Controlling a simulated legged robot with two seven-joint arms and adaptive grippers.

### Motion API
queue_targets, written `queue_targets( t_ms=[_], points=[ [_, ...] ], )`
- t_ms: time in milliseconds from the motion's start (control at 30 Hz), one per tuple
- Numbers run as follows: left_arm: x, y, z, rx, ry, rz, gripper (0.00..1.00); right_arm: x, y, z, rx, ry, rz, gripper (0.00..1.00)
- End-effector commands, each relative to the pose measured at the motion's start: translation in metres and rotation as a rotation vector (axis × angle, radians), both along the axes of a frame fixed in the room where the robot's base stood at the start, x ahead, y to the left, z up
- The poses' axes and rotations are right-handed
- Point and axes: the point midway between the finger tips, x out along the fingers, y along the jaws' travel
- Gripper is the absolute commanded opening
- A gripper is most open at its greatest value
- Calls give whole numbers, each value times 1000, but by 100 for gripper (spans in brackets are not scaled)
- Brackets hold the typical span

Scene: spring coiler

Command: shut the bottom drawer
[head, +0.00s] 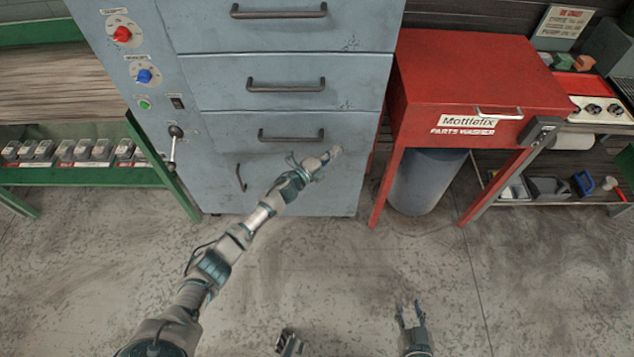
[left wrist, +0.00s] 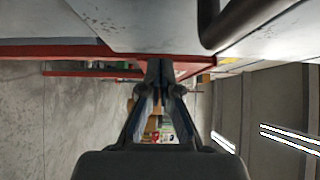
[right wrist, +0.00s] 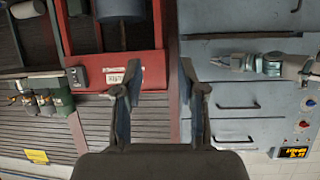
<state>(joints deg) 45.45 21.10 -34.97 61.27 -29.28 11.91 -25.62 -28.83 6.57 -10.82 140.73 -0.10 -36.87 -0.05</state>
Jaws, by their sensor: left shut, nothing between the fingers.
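The blue-grey cabinet (head: 350,190) has stacked drawers with dark bar handles. The bottom drawer (head: 350,122) is the lowest one with a horizontal handle (head: 291,136). Its front looks about flush with the drawers above; I cannot tell whether a small gap remains. My left gripper (head: 333,152) is shut and empty, just below and right of that handle, close to the cabinet front. In the left wrist view its fingertips (left wrist: 160,68) meet, with a dark handle (left wrist: 240,22) at the upper right. My right gripper (head: 411,313) is open and empty, low over the floor, away from the cabinet.
A red parts washer (head: 480,75) stands right of the cabinet, with a grey drum (head: 425,180) beneath. A green-framed shelf (head: 80,177) with small bins is at the left. A cart (head: 550,185) with tools is at the far right. The floor in front is clear.

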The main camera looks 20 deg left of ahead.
Motion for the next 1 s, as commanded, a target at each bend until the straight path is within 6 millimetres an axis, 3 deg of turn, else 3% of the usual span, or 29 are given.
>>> queue_targets(
  t_ms=[433, 767, 867, 967, 1000],
  points=[
    [-72, 36, 2, 0, -1, -4, 0, -55, -23, -39, -105, 402, -19, 40],
    [-87, 40, -3, -10, 14, 5, 0, -66, -29, -49, -118, 474, -21, 40],
    [-99, 43, -22, -84, 102, 68, 0, -66, -30, -62, -127, 502, -21, 40],
    [-131, 52, -67, -233, 289, 209, 0, -71, -30, -91, -144, 564, -22, 40],
    [-149, 56, -90, -300, 380, 280, 0, -74, -31, -105, -151, 593, -23, 40]
  ],
)
